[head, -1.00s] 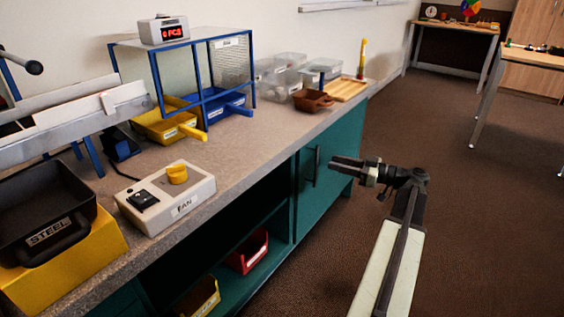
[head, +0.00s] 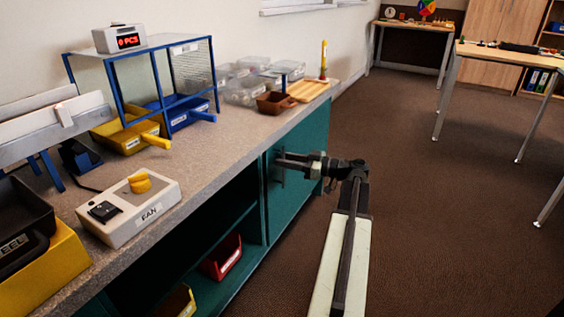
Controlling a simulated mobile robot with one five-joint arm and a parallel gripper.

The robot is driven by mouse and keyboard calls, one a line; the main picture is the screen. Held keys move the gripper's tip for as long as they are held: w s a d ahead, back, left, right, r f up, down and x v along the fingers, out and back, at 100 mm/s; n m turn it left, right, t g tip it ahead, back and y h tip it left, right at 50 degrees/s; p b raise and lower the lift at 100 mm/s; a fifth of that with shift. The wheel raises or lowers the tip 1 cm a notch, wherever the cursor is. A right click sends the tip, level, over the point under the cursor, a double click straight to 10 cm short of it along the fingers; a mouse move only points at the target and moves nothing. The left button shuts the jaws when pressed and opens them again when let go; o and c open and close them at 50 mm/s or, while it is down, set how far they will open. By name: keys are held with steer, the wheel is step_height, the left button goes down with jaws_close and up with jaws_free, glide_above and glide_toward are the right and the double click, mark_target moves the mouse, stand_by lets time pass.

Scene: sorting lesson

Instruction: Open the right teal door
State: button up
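The right teal door (head: 300,190) is in the front of the long counter, right of the open shelves, and looks shut. Its dark upright handle (head: 281,177) is near the door's left edge. My gripper (head: 279,158) points left and its tips overlap the upper part of the handle in the head view. I cannot tell if they touch or surround it. The fingers are small and dark, so their opening is unclear.
The counter edge (head: 222,165) runs above the door. A fan control box (head: 130,212) and a brown bin (head: 274,103) stand on top. A red bin (head: 222,257) sits in the open shelf. Brown floor (head: 440,230) to the right is clear.

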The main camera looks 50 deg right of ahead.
steer(key=shift+w+a, duration=0.1)
steer(key=shift+w, duration=0.1)
jaws_close()
steer(key=shift+a, duration=0.15)
stand_by(1.1)
